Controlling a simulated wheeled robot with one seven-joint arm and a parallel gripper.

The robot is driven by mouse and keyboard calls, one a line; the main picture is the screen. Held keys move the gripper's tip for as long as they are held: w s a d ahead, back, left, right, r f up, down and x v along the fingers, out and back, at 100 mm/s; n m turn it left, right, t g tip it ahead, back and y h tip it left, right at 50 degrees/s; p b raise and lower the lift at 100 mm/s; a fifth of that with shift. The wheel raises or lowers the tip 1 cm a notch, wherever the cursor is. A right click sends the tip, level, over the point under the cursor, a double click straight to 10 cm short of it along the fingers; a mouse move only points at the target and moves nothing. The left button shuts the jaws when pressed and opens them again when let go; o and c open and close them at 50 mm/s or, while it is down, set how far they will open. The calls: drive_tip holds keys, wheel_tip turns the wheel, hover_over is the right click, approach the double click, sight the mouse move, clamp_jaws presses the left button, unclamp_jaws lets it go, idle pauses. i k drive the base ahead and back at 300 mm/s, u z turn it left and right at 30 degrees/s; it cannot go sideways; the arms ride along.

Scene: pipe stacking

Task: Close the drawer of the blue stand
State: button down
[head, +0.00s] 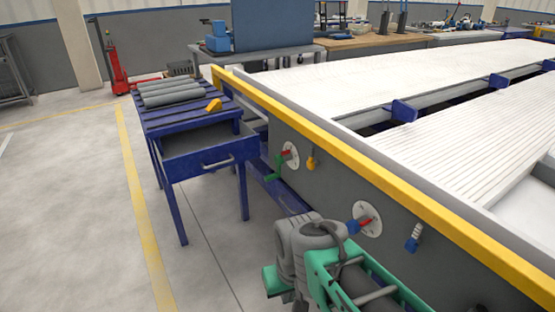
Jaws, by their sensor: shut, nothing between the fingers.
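The blue stand (140,118) is at the left of the head view, beside the large machine's yellow-edged side. Its drawer (180,171) sticks out toward me, and its grey inside shows from above. A light bar handle (218,163) is on the drawer's front. Several grey pipes lie on the slatted top of the stand. I cannot make out my gripper in this view, and nothing that I can identify as its fingers is near the drawer or the handle.
The machine's yellow rail (370,172) and grey side panel run along the stand's right. A small orange object (213,105) is on the stand's top. Grey and green equipment (325,260) fills the bottom centre. The floor (70,220) left of and in front of the stand is clear.

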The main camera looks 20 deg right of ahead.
sight(188, 155)
drive_tip(key=u, duration=1.1)
drive_tip(key=i, duration=1.65)
drive_tip(key=z, duration=0.75)
